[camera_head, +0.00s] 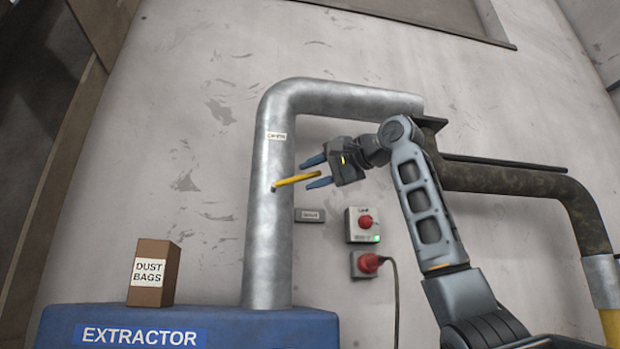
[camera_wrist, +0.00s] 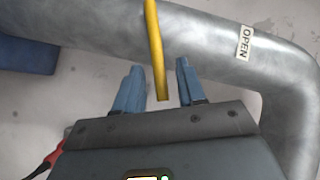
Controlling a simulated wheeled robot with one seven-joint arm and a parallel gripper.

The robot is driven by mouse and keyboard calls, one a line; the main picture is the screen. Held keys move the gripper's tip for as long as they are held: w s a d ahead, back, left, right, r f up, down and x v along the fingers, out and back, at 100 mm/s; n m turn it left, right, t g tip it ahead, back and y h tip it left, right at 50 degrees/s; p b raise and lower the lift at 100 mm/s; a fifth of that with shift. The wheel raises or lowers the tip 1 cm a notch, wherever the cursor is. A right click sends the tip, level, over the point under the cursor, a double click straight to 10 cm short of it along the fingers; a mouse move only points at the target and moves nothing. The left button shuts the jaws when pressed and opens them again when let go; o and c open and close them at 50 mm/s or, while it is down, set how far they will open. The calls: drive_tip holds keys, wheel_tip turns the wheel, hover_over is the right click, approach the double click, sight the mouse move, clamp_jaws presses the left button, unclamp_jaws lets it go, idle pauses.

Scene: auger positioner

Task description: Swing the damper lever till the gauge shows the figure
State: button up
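The yellow damper lever (camera_head: 298,179) sticks out from the silver duct (camera_head: 268,220), pointing right and slightly up in the head view. My gripper (camera_head: 313,171) is open at the lever's free end. In the wrist view the lever (camera_wrist: 154,48) reaches down between the two blue fingers (camera_wrist: 158,80), with a gap on each side, so it is not clamped. I can make out no gauge figure in either view.
A grey plate (camera_head: 310,215), too small to read, is on the wall. Below are a switch box (camera_head: 356,236) with a red knob and green light, and a red plug (camera_head: 368,263) with cable. A dust bags box (camera_head: 154,275) stands on the blue extractor (camera_head: 230,322).

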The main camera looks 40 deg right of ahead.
drive_tip(key=s+b, duration=0.1)
drive_tip(key=s, duration=0.5)
drive_tip(key=shift+s+d+r+b, duration=0.2)
drive_tip(key=shift+d+b, duration=0.15)
